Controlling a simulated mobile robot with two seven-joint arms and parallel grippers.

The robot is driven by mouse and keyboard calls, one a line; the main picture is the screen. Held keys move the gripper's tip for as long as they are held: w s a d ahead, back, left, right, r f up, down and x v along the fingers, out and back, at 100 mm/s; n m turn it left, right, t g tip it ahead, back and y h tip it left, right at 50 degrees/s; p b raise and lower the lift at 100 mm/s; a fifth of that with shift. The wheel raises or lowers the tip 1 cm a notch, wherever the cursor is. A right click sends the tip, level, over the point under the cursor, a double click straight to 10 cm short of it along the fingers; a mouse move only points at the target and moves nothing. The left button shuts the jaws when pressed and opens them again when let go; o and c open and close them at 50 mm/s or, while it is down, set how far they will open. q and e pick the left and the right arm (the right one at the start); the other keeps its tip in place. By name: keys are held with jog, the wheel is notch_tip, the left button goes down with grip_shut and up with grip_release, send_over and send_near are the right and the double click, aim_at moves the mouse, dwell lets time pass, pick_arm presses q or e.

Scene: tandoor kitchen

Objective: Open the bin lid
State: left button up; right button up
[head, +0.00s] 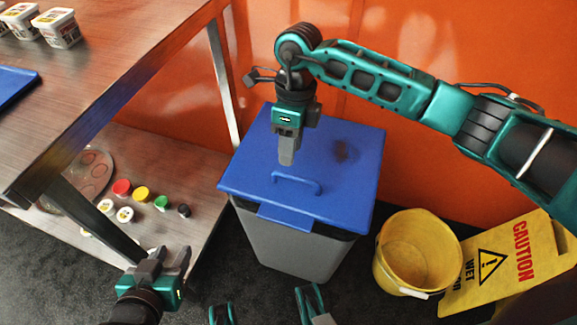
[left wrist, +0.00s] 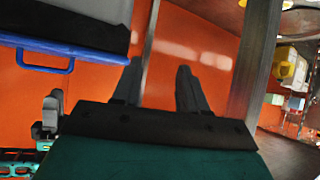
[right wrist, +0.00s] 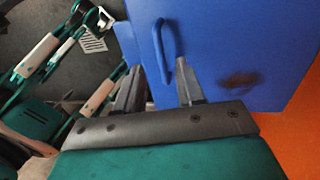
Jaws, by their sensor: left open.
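The bin (head: 290,245) is grey, with a flat blue lid (head: 345,185) lying over its top. A blue loop handle (head: 297,183) stands near the lid's front edge; it also shows in the right wrist view (right wrist: 163,50) and the left wrist view (left wrist: 45,67). My right gripper (head: 287,157) points down over the lid, just behind and left of the handle. Its fingers (right wrist: 158,68) are apart with nothing between them; contact with the lid cannot be told. My left gripper (head: 171,254) is open and empty, low and left of the bin.
A yellow bucket (head: 415,250) and a yellow caution sign (head: 510,262) are at the right. An orange wall (head: 400,40) is close behind.

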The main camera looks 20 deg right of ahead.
jog(key=f, duration=0.3)
jog(key=s+f+b, duration=0.1)
jog(key=f, duration=0.1)
jog(key=shift+a+f, duration=0.2)
jog(key=shift+a, duration=0.15)
jog(key=shift+c, duration=0.5)
grip_shut()
